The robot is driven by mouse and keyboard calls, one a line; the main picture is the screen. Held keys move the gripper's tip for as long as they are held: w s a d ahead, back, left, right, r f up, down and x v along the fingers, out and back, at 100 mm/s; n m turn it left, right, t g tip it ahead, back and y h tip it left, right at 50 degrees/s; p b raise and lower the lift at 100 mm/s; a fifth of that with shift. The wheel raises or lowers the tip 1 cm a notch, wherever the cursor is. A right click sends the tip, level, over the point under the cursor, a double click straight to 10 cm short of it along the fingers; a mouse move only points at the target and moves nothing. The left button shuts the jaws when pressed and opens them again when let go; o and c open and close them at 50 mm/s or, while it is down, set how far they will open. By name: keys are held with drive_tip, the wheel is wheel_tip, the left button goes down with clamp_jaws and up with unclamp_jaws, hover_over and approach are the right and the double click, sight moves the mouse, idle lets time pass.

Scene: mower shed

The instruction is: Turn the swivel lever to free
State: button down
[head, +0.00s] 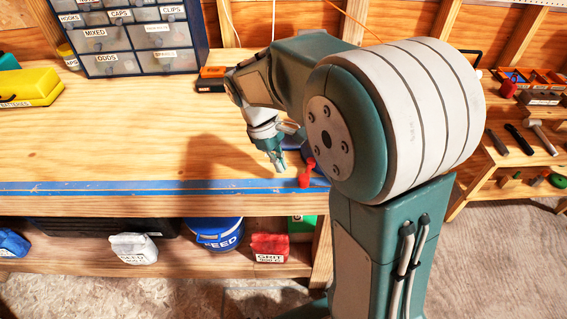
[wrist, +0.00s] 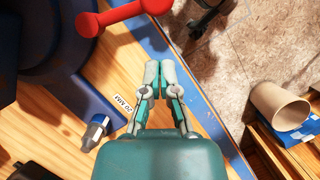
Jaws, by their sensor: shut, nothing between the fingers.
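A blue vise (wrist: 60,75) fills the upper left of the wrist view, only partly in frame. Its red handle (wrist: 125,13) with round ends crosses the top edge; the red handle also shows in the head view (head: 306,176). A short metal piece with a dark blue end (wrist: 95,132) sticks out beside the vise's base; it may be the swivel lever, but I cannot tell its setting. My gripper (wrist: 160,75) is shut and empty, to the right of that piece and apart from it. In the head view my gripper (head: 277,162) is left of the red handle, above the bench.
The wooden bench (head: 110,140) has blue tape (head: 130,187) along its front edge and clear room at left. A drawer cabinet (head: 130,35) and yellow box (head: 30,87) stand behind. My arm hides most of the vise. A tool shelf (head: 520,165) is at right.

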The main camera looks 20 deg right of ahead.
drive_tip(key=r, duration=0.1)
drive_tip(key=w+a+r, duration=0.1)
drive_tip(key=a+r, duration=0.1)
drive_tip(key=shift+w+a+r, duration=0.1)
drive_tip(key=shift+w, duration=0.2)
drive_tip(key=d+v, duration=0.1)
drive_tip(key=v, duration=0.5)
drive_tip(key=s+d+m+t+y, duration=0.2)
drive_tip(key=s+m+t, duration=0.5)
drive_tip(key=s, duration=1)
drive_tip(key=shift+s+r+m+t+y, duration=0.2)
drive_tip(key=shift+s+m+t+y, duration=0.15)
drive_tip(key=shift+t, duration=0.65)
drive_tip(key=shift+w, duration=0.1)
